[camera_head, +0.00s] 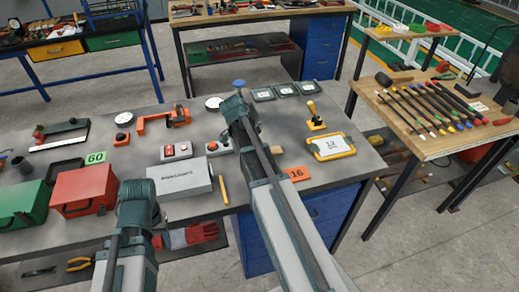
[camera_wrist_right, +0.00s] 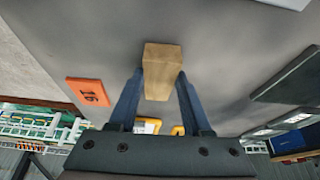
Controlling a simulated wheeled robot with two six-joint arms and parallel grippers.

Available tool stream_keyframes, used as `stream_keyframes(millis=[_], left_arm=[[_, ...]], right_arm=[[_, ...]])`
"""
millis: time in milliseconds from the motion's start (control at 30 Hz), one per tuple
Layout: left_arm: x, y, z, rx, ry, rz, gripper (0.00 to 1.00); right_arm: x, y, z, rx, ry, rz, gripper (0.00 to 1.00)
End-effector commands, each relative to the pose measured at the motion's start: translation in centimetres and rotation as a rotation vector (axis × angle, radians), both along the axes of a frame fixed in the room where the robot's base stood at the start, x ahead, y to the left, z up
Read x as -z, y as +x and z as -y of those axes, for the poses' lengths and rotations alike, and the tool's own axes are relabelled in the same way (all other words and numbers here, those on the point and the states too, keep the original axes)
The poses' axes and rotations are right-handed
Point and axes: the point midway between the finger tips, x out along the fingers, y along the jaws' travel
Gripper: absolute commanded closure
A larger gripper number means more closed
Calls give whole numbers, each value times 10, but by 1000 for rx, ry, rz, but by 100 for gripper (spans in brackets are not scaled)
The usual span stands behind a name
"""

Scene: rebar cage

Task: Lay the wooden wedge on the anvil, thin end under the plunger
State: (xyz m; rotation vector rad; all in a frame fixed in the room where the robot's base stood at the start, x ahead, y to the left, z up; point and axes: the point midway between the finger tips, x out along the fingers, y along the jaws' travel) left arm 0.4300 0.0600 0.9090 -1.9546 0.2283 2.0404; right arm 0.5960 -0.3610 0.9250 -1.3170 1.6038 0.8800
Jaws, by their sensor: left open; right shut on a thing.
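The wooden wedge (camera_wrist_right: 162,68) is a tan block in the right wrist view, between the two blue fingers of my right gripper (camera_wrist_right: 160,76). That gripper is shut on it, above the grey bench. In the head view a small tan part of the wedge (camera_head: 278,149) shows beside my right arm, which hides the fingers. My left gripper (camera_head: 160,220) is over the bench's front edge, mostly hidden by its own arm; it is open and holds nothing that I can see. I cannot clearly pick out the anvil and plunger.
An orange 16 card (camera_head: 297,174) lies near the wedge. A yellow-framed 12 panel (camera_head: 331,147), a light box (camera_head: 181,179), a yellow stick (camera_head: 223,187), button boxes (camera_head: 177,151) and a red case (camera_head: 84,190) occupy the bench. Bare bench shows around the 16 card.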

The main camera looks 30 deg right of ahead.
Motion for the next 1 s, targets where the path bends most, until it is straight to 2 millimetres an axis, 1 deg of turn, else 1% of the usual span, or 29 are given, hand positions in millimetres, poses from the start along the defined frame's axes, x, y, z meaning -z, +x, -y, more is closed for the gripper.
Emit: stream_keyframes(millis=[33, 267, 300, 333, 700, 833, 1000], left_arm=[[-9, 0, 0, 0, 0, 0, 50], [-37, 0, 0, 0, 0, 0, 50], [-31, 0, 0, 0, 0, 0, 50], [-30, 0, 0, 0, 0, 0, 50], [-39, 0, 0, 0, 0, 0, 50], [-41, 0, 0, 0, 0, 0, 50], [-42, 0, 0, 0, 0, 0, 50]], right_arm=[[-9, 0, 0, 0, 0, 0, 100], [-37, 0, 0, 0, 0, 0, 100], [-31, -13, -10, -3, 0, -1, 100], [-30, -19, -15, -4, 0, -1, 100], [-39, -87, -74, -4, 0, -1, 100], [-41, -103, -89, -3, 0, 0, 100], [-42, -115, -102, -1, 0, 0, 100]])
